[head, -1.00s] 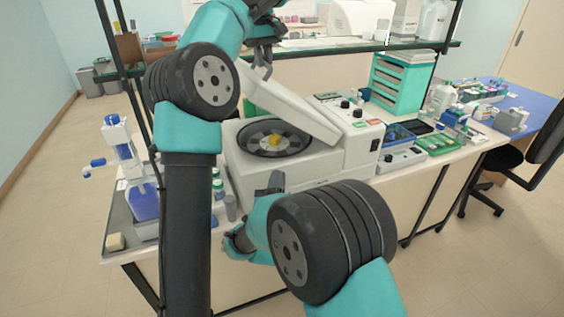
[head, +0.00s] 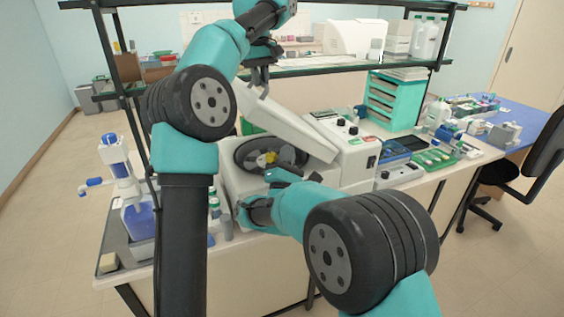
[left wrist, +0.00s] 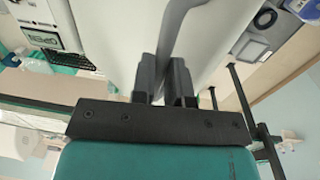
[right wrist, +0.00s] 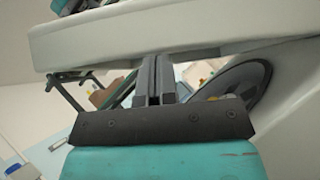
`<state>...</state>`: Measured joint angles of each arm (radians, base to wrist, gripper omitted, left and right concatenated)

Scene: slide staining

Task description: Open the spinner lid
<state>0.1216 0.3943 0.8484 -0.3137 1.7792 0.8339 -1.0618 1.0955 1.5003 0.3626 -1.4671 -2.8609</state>
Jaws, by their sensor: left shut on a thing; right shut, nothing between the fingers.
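The spinner (head: 235,185) stands on the bench with its pale lid (head: 292,125) raised and tilted, its left end high. The dark round rotor (head: 300,157) with a yellow hub shows in the bowl below. My left gripper (head: 262,78) is at the lid's raised end. In the left wrist view my left gripper (left wrist: 168,75) is shut on the grey lid handle (left wrist: 178,35). My right gripper (right wrist: 155,65) is shut and empty, its fingertips close under the lid's edge (right wrist: 180,35); I cannot tell whether they touch. The rotor (right wrist: 245,85) shows beside it.
The control panel (head: 350,135) is right of the bowl. A teal drawer unit (head: 392,100) and blue and green trays (head: 432,158) stand further right. A shelf rail (head: 330,60) runs behind the lid. A blue-and-white device (head: 130,190) and small bottles are at left.

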